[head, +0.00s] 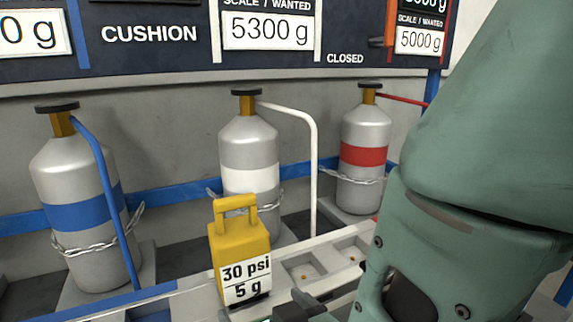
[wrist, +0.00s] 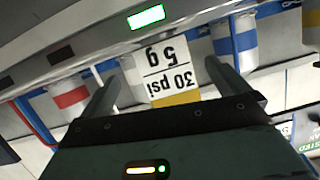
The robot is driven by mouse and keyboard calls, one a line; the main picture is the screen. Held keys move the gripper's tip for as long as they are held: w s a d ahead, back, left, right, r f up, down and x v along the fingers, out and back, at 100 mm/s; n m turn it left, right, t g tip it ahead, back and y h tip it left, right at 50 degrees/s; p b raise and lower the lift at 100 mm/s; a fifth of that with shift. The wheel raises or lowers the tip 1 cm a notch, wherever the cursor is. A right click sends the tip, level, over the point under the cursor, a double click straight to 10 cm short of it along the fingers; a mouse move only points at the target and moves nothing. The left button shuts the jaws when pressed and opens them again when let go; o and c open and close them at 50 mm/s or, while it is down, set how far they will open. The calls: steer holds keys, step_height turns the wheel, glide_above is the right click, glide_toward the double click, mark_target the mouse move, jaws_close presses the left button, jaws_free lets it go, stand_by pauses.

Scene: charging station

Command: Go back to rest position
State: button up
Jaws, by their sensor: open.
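My gripper (wrist: 163,70) is open in the wrist view, its two dark fingers spread apart with nothing held. In the head view only a dark bit of it (head: 300,306) shows at the bottom edge, beside my green arm. A yellow weight (head: 238,240) with a handle and a white "30 psi / 5 g" label stands upright on the grey tray (head: 340,240). In the wrist view the weight (wrist: 172,98) appears upside down between the fingers, beyond them. I cannot tell the exact gap.
Gas cylinders with blue (head: 80,215), white (head: 248,180) and red (head: 364,155) bands stand chained along the back wall. A white pipe (head: 314,170) rises behind the tray. Scale displays (head: 268,30) hang above. Empty tray pockets (head: 305,268) lie right of the weight.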

steer(key=s+d+r+n+g+h+p, duration=0.1)
steer(key=s+d+r+g+h+p, duration=0.1)
steer(key=s+d+g, duration=0.3)
steer(key=s+d+r+n+g+h+p, duration=0.2)
steer(key=s+d+r+g+h, duration=0.2)
steer(key=d, duration=0.8)
steer(key=s+r+g, duration=0.1)
steer(key=s+g, duration=0.1)
steer(key=g, duration=0.1)
steer(key=shift+d+r, duration=0.15)
steer(key=shift+r, duration=0.05)
stand_by(1.9)
